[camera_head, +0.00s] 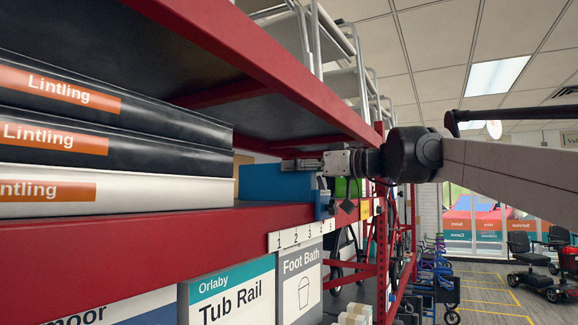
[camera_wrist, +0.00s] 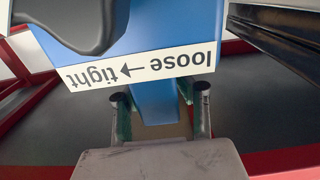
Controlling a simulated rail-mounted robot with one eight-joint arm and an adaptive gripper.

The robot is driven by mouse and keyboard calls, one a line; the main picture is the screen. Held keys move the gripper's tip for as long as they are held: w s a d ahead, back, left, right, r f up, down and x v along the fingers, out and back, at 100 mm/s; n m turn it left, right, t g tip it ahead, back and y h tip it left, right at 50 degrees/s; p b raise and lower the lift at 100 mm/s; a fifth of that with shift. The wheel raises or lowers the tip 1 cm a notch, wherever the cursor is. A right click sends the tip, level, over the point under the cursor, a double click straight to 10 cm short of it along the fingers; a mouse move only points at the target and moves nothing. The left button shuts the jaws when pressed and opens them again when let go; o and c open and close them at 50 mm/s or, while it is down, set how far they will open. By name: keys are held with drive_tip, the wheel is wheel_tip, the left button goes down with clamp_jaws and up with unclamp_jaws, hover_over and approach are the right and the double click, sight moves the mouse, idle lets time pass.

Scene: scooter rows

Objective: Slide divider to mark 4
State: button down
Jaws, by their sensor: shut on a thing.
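The blue divider (camera_head: 270,183) stands upright on the red shelf. Its blue clamp (camera_head: 322,207) sits at the shelf's front edge, just above the white scale (camera_head: 290,239) numbered 1 to 5. The clamp is close to the 4 and 5 end; I cannot tell the exact mark. My gripper (camera_head: 308,164) is at the divider's upper front. In the wrist view my gripper (camera_wrist: 160,103) has a finger on each side of a blue part of the divider (camera_wrist: 152,98). A label (camera_wrist: 145,66) reads "loose → tight", upside down, beside a dark knob (camera_wrist: 85,22).
Black and white Lintling boxes (camera_head: 110,150) are stacked left of the divider. Orlaby Tub Rail (camera_head: 228,298) and Foot Bath (camera_head: 300,280) boxes are on the level below. A red upper shelf (camera_head: 270,80) hangs above my gripper. A red upright (camera_head: 383,250) stands to the right.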

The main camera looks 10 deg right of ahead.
drive_tip(key=shift+w+d, duration=0.1)
drive_tip(key=c, duration=1.4)
unclamp_jaws()
drive_tip(key=shift+o, duration=0.2)
drive_tip(key=v, duration=1.2)
